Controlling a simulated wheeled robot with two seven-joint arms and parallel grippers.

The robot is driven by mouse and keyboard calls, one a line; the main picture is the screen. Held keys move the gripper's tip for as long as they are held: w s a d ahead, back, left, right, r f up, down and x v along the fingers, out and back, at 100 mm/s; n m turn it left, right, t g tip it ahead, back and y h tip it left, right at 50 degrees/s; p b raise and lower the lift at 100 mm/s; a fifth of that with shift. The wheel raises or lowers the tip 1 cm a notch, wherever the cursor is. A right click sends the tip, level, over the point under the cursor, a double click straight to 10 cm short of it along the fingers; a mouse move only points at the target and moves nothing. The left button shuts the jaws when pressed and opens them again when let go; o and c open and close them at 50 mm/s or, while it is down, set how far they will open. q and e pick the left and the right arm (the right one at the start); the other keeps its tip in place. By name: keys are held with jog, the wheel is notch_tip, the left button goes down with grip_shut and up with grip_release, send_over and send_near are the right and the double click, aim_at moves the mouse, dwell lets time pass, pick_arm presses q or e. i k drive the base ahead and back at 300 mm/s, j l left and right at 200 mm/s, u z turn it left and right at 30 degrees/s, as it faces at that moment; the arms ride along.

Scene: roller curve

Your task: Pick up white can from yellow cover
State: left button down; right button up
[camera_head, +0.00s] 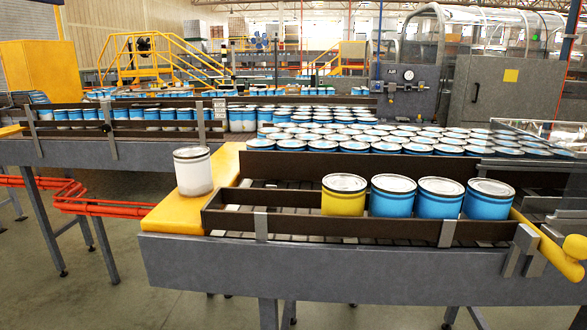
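A white can (193,172) with a grey-rimmed lid stands upright on the yellow cover (185,217) at the left end of the near conveyor. Its base rests on the cover's flat top, and nothing touches it. The cover is a smooth yellow slab that slopes up and away beside the conveyor's end. Neither of my grippers shows in the head view.
On the near conveyor (330,265), a yellow can (343,197) and several blue cans (392,197) stand behind a dark brown rail (300,226). Many blue-and-white cans fill the belt behind. An orange-red rail (100,208) runs at lower left. The floor in front is clear.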

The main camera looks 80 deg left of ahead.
aim_at(192, 164)
jog(key=u, duration=3.3)
